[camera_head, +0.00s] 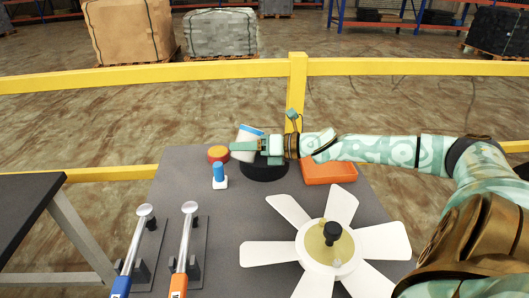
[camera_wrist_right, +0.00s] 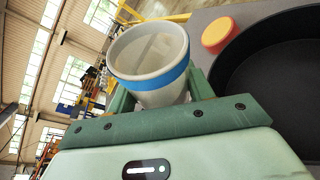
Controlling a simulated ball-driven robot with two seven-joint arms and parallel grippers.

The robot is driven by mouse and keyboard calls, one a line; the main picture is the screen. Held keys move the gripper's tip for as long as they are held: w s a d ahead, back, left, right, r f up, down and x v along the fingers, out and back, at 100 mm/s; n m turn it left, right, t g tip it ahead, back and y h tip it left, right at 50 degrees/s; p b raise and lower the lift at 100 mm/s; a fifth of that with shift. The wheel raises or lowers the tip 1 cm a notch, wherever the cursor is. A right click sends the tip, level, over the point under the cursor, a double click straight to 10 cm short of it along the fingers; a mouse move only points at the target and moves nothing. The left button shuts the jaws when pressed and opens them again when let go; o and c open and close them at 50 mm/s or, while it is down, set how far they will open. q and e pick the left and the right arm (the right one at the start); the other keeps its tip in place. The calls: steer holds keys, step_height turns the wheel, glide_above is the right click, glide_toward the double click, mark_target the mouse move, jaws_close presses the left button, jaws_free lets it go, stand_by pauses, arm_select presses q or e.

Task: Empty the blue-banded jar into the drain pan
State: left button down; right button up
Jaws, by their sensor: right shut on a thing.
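My right gripper (camera_head: 246,148) comes in from the right and is shut on the white, blue-banded jar (camera_head: 249,133). The jar is held tilted, near the far left edge of the black round drain pan (camera_head: 264,174). In the right wrist view, the jar (camera_wrist_right: 152,60) sits between the green fingers, with its blue band near the open rim. Its pale inside shows, but I cannot tell whether anything is in it. The pan (camera_wrist_right: 275,85) shows on the right of that view, apart from the jar. The gripper and arm hide part of the pan in the head view. My left gripper is not in view.
A red-and-yellow button (camera_head: 218,153) and a blue-topped white piece (camera_head: 220,175) stand left of the pan. An orange tray (camera_head: 328,172) lies to its right. Two levers (camera_head: 185,245) and a white-bladed fan (camera_head: 325,243) occupy the table's near part. A yellow railing (camera_head: 297,90) runs behind.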

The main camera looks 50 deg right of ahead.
steer(key=shift+m, duration=0.4)
steer(key=shift+w+d+r, duration=0.1)
steer(key=shift+r, duration=0.05)
steer(key=shift+m, duration=0.3)
steer(key=shift+r, duration=0.2)
steer(key=shift+y+b, duration=0.3)
steer(key=shift+y, duration=0.1)
steer(key=shift+m, duration=0.3)
steer(key=shift+r, duration=0.15)
